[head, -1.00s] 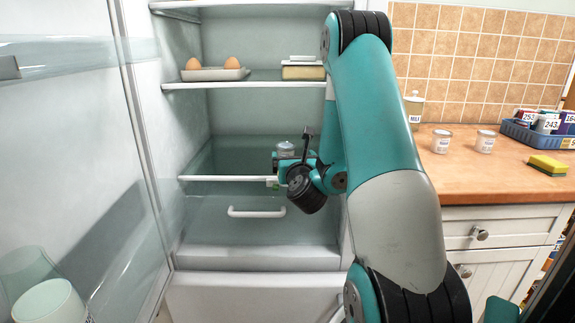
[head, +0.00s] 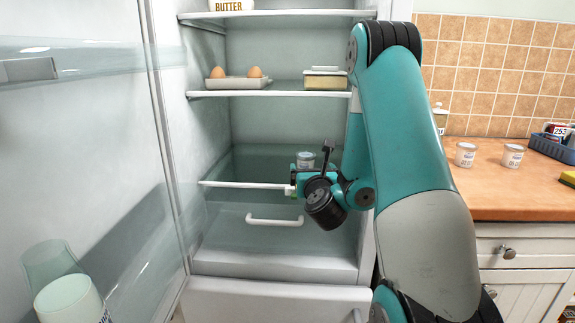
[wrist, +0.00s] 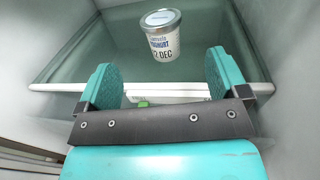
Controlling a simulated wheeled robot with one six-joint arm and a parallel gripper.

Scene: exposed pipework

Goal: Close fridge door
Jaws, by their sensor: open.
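The fridge stands open in the head view. Its door (head: 85,150) is swung out along the left side, with its inner face and door shelves showing. My gripper (head: 298,180) is inside the fridge cavity at the lower glass shelf (head: 240,184). In the wrist view my gripper (wrist: 158,85) is open, with nothing between its fingers. A yoghurt pot (wrist: 162,38) stands on the shelf just beyond the fingertips, apart from them. The pot also shows in the head view (head: 306,159), partly hidden by my wrist. My gripper is not touching the door.
An egg tray (head: 238,82) and a butter dish (head: 325,79) sit on the middle shelf. A drawer handle (head: 274,220) is below my gripper. A pale cup (head: 70,298) sits in the door. The counter (head: 500,190) at right holds two tins.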

